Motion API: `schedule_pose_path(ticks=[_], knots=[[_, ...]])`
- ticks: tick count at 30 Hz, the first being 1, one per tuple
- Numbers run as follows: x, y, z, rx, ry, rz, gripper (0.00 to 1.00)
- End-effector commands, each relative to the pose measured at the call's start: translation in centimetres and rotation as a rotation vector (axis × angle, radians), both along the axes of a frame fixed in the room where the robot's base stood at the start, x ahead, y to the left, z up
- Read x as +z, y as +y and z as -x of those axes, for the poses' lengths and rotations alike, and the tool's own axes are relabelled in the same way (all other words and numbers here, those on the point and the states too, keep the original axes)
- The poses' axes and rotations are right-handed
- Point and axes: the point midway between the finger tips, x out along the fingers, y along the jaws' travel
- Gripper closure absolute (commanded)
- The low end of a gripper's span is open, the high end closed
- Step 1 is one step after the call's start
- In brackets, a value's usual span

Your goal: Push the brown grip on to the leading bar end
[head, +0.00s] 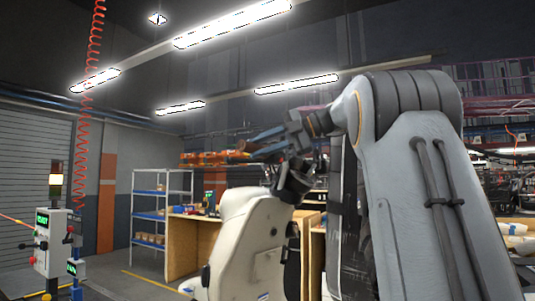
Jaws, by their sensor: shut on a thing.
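An orange-brown ribbed piece, which looks like the brown grip (212,158), lies roughly level in the air at the left end of my arm in the head view. My gripper (262,145), with bluish jaws, is at the right end of this piece and is shut on it. The jaws are small and partly overlapped by my wrist, so the exact hold is hard to see. I cannot make out the leading bar end or any handlebar in this view. Whether the grip touches anything is unclear.
A control post (52,240) with a lit signal lamp stands at the lower left, below a hanging red coiled hose (86,110). A shelf rack (148,215) and a wooden bench (185,250) stand behind. Shelving with goods is at the far right.

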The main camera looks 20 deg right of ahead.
Motion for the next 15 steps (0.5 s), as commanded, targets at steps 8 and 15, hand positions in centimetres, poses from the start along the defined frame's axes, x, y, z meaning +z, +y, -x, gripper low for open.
schedule_pose_path(ticks=[8, 15], knots=[[0.0, -0.03, 0.0, 0.0, 0.0, 0.0, 0.93], [-0.05, -0.39, -0.23, -0.001, 0.0, 0.0, 0.93]])
